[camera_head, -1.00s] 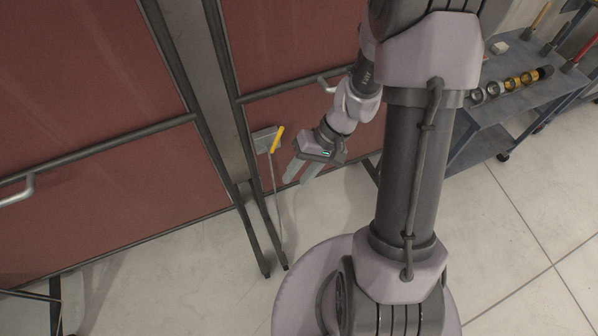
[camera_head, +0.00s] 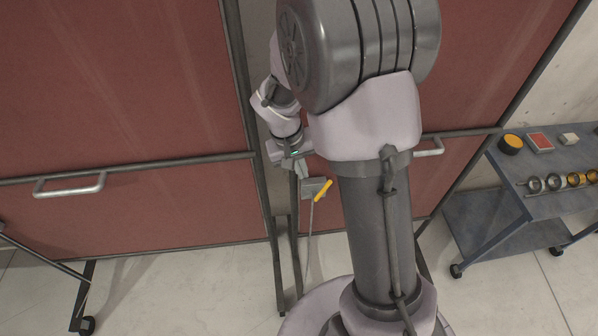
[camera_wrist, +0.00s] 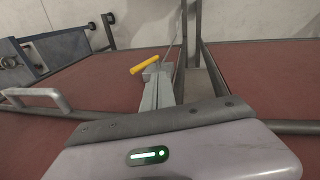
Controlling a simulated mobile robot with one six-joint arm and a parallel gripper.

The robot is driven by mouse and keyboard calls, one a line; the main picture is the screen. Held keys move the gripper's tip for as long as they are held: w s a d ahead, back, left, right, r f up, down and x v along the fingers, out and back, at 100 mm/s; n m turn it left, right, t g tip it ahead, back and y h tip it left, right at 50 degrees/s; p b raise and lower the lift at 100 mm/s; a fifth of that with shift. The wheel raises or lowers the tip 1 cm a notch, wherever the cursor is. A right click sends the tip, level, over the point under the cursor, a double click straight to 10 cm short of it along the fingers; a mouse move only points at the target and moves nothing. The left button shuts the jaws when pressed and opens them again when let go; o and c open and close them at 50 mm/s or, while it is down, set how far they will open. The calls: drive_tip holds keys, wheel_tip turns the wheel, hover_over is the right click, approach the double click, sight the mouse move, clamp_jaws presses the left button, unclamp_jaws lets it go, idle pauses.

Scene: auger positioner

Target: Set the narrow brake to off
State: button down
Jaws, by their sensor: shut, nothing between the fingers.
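The narrow brake shows as a small grey box with a yellow lever (camera_head: 323,191) on the frame between the red panels. The lever slants up to the right in the head view. In the wrist view the yellow lever (camera_wrist: 145,62) lies just beyond my fingertips, slanting up to the right. My gripper (camera_head: 301,172) is shut and empty, a little above and left of the lever in the head view. The fingers also show in the wrist view (camera_wrist: 158,80) and hide part of the grey box. I cannot tell whether they touch the lever.
Large red panels (camera_head: 110,110) with dark frames stand on both sides, with a silver handle (camera_head: 68,186) on the left one. A blue cart (camera_head: 540,175) with rings and small items stands at the right. Bare floor (camera_head: 170,290) lies in front.

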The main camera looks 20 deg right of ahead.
drive_tip(key=b, duration=0.3)
approach(318, 198)
drive_tip(key=a+f, duration=0.1)
drive_tip(key=d, duration=0.1)
drive_tip(key=d+f, duration=0.1)
drive_tip(key=d, duration=0.1)
drive_tip(key=shift+w, duration=0.1)
drive_tip(key=shift+d, duration=0.15)
